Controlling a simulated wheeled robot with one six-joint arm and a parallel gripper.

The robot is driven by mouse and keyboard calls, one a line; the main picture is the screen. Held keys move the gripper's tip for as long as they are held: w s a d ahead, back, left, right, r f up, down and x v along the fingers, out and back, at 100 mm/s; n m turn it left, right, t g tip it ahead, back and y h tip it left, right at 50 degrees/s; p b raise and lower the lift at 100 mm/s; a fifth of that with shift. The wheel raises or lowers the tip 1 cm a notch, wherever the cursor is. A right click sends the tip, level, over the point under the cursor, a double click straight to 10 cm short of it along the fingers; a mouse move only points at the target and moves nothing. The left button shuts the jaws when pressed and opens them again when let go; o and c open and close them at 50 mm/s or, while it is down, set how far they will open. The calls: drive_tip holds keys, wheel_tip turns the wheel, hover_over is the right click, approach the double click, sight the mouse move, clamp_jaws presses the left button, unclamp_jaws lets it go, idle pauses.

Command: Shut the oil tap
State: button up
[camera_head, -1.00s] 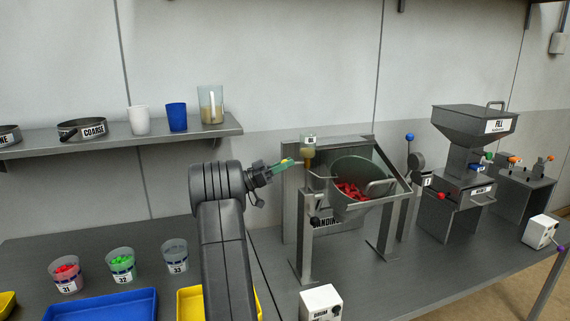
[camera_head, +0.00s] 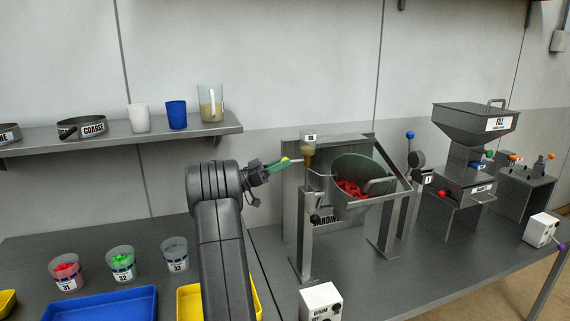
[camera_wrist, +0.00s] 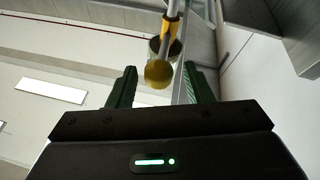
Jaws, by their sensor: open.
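The small oil cup (camera_head: 309,147), labelled OIL and holding amber liquid, stands on a post beside the tilted drum (camera_head: 355,180). A thin pale spout runs from under it toward the drum mouth. My gripper (camera_head: 284,161) is open, with its green fingers just left of the cup. In the wrist view, a round yellow knob (camera_wrist: 158,73) lies between the open fingertips of my gripper (camera_wrist: 160,72), with gaps on both sides. A metal rod and a yellow part show behind the knob. I cannot tell the tap's setting.
The drum holds red pieces in a metal frame. A drum switch box (camera_head: 320,302) stands in front of it. A hopper (camera_head: 475,120) stands to the right. Several labelled cups and a blue tray (camera_head: 100,305) are at left. A shelf (camera_head: 120,140) runs along the wall.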

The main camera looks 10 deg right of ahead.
drive_tip(key=b+v, duration=0.2)
drive_tip(key=v, duration=1)
drive_tip(key=shift+a, duration=0.2)
drive_tip(key=shift+d, duration=0.1)
drive_tip(key=p+x, duration=0.2)
drive_tip(key=x, duration=1.1)
drive_tip(key=shift+d+r+p, duration=0.1)
drive_tip(key=shift+d+p, duration=0.2)
drive_tip(key=shift+p, duration=0.05)
